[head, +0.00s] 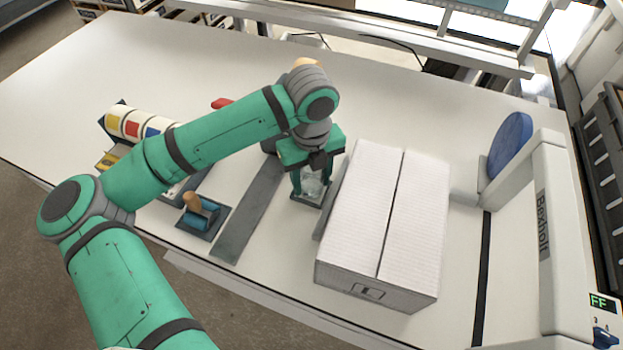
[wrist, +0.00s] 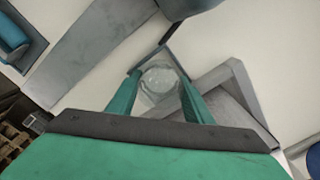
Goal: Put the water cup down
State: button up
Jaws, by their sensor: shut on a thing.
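The water cup (head: 314,186) is clear and looks upright. My gripper (head: 312,188) points down and is shut on it, with one green finger on each side. In the wrist view the cup (wrist: 160,82) shows from above between the fingertips of my gripper (wrist: 158,85). A dark square pad or shallow tray (head: 299,199) lies directly beneath the cup; its dark edge also shows in the wrist view (wrist: 176,52). The fingers hide parts of the cup's sides. I cannot tell whether its base touches the pad.
A large white carton (head: 345,230) stands close to the right of my gripper. A grey flat strip (head: 248,212) lies to the left, then a blue roller (head: 203,212) on a dark pad. A taping machine (head: 548,215) is at the right.

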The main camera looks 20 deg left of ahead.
jog(key=shift+s+f, duration=0.1)
jog(key=shift+f, duration=0.75)
jog(key=o, duration=1.2)
notch_tip(320, 180, up, 13)
jog(key=shift+d+f, duration=0.15)
jog(key=shift+f, duration=0.05)
